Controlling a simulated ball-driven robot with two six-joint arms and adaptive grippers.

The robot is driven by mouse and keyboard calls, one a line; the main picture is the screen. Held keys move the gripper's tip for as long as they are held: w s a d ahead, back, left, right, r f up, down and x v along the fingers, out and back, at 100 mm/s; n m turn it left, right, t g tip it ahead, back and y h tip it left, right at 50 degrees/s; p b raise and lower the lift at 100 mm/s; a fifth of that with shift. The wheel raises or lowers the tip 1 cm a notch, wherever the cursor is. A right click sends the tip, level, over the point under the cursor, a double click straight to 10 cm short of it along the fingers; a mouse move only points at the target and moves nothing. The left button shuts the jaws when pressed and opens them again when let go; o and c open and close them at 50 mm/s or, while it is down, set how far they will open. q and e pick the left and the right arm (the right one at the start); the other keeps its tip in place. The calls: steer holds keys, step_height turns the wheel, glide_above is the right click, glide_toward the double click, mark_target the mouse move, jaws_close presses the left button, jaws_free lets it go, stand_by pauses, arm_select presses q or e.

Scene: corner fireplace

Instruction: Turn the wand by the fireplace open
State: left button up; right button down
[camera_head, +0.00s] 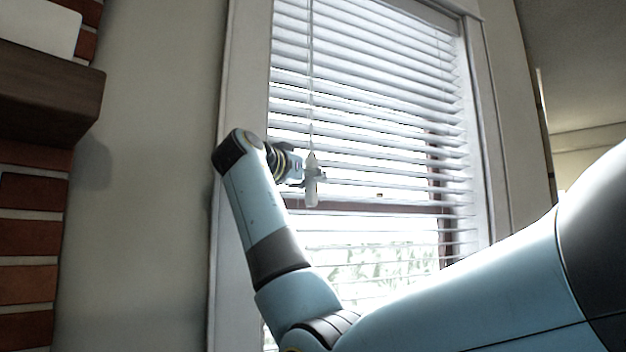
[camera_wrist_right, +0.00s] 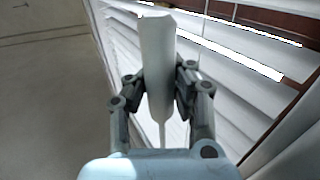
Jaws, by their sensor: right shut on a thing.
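The wand (camera_head: 311,160) hangs in front of the window blind, a thin rod with a thicker pale handle at its lower end. My right gripper (camera_head: 312,179) is shut on that handle, reaching it from the left in the head view. In the right wrist view the handle (camera_wrist_right: 157,60) stands between the two fingers of the gripper (camera_wrist_right: 160,92), which touch it from both sides. The blind's slats (camera_head: 370,110) are tilted with narrow bright gaps between them. My left gripper is not in view.
The white window frame (camera_head: 238,100) runs close beside my right wrist. A dark wooden mantel (camera_head: 45,95) over red brick (camera_head: 28,238) juts out at the left. The plain wall (camera_head: 150,200) between them is clear.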

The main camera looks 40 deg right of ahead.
steer(key=shift+f, duration=0.25)
steer(key=c, duration=1.7)
jaws_free()
steer(key=o, duration=0.5)
steer(key=shift+a+r, duration=0.2)
steer(key=shift+a, duration=0.1)
steer(key=shift+o, duration=0.6)
steer(key=shift+d, duration=0.2)
steer(key=shift+a, duration=0.1)
steer(key=v, duration=1.2)
